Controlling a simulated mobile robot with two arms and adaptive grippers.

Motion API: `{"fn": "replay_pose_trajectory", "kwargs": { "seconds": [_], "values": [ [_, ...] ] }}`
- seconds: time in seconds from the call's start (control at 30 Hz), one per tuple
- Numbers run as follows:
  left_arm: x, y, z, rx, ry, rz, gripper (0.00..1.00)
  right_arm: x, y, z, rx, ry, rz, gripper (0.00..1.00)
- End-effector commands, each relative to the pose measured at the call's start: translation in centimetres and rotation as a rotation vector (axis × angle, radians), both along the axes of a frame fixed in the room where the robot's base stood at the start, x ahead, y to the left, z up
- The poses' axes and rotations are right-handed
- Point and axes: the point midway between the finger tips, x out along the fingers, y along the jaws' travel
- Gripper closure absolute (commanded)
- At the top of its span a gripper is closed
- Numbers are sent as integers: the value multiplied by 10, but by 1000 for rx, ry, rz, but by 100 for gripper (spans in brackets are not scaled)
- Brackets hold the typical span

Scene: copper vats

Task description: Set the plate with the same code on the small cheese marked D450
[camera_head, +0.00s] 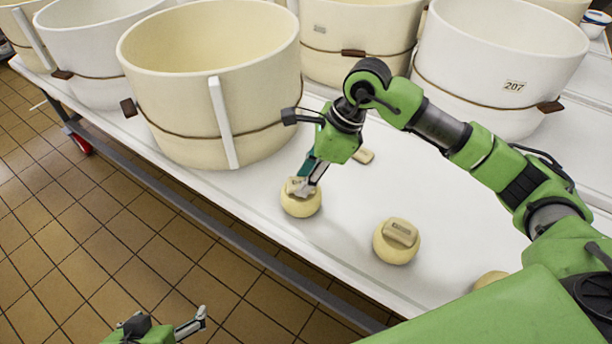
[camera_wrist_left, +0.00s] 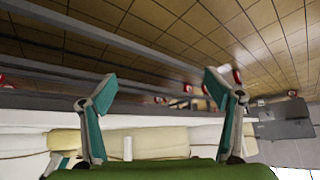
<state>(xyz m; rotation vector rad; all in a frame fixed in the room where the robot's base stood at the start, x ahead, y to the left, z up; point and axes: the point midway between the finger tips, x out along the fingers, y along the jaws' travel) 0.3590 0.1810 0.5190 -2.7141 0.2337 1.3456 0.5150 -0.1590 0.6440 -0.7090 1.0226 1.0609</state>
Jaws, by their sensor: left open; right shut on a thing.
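My right gripper (camera_head: 303,186) is shut on a small tan plate (camera_head: 294,186) at the top of a small round pale cheese (camera_head: 300,205). I cannot tell whether the plate rests fully on it. A second small cheese (camera_head: 394,252) stands to the right with a tan plate (camera_head: 400,232) on top. A third small cheese (camera_head: 490,278) is partly hidden behind my arm. Another tan plate (camera_head: 363,156) lies on the white table beyond my right gripper. I cannot read the codes. My left gripper (camera_head: 168,325) is open and empty over the floor; its two fingers show apart in the left wrist view (camera_wrist_left: 162,95).
Large cream and white banded tubs stand along the back of the white table (camera_head: 345,215), one cream tub (camera_head: 205,110) close to my right gripper. A white tub (camera_head: 500,60) bears the label 207. The table's front edge borders a tiled floor (camera_head: 80,230).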

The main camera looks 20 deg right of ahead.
Motion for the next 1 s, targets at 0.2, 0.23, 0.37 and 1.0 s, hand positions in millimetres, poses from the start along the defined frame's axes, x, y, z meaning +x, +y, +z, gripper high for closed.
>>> {"fn": "replay_pose_trajectory", "kwargs": {
  "seconds": [0.2, 0.23, 0.37, 1.0],
  "values": [
    [3, -1, 2, -4, -17, -1, 17, 0, 0, -1, 0, 0, 0, 93],
    [4, -1, 2, -4, -19, -1, 17, 0, 0, -1, 0, 0, 0, 93],
    [5, -2, 3, -6, -25, -2, 17, 0, 0, -1, 0, 0, 0, 93],
    [13, -4, 7, -14, -60, -3, 17, 0, 0, -3, 0, 0, 0, 93]
  ]
}}
